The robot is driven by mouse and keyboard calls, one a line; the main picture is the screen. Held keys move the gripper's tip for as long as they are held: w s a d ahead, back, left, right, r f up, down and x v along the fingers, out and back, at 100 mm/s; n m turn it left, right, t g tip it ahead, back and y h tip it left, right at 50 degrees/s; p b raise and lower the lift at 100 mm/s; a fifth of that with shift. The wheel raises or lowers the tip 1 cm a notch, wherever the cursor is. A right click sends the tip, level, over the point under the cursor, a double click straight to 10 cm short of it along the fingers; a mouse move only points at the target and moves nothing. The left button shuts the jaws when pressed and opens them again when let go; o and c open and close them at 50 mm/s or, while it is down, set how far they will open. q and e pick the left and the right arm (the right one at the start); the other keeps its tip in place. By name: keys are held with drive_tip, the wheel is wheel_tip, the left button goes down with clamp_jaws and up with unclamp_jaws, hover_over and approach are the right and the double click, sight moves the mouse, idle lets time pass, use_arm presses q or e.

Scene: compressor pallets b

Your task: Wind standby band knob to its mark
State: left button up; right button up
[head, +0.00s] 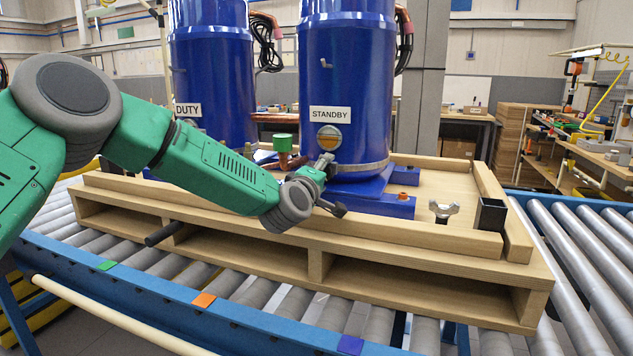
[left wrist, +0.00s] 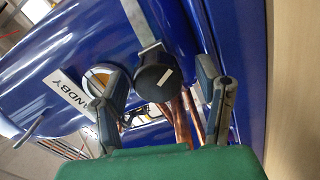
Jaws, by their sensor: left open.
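The blue standby compressor (head: 346,75) stands on the pallet under a STANDBY label (head: 330,114). In the left wrist view, a round black knob (left wrist: 153,84) with a white line on its face sits beside a grey metal band (left wrist: 139,22). My left gripper (head: 332,186) is at the compressor's lower front, fingers open. In the wrist view the knob shows between the two fingers (left wrist: 163,70), nearer the left one; I cannot tell whether they touch it. The knob is not clear in the head view, where the gripper covers that spot. My right gripper is out of view.
The duty compressor (head: 212,85) stands to the left. A raised wooden rim surrounds the pallet (head: 400,262). A green-topped copper fitting (head: 283,146) is close to my gripper. A wing nut (head: 443,211) and black square tube (head: 490,214) stand at right. A round sight glass (head: 329,138) sits above the gripper.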

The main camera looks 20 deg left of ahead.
use_arm(q)
drive_tip(key=s, duration=1.1)
drive_tip(key=shift+s+a, duration=0.15)
drive_tip(key=shift+a, duration=0.15)
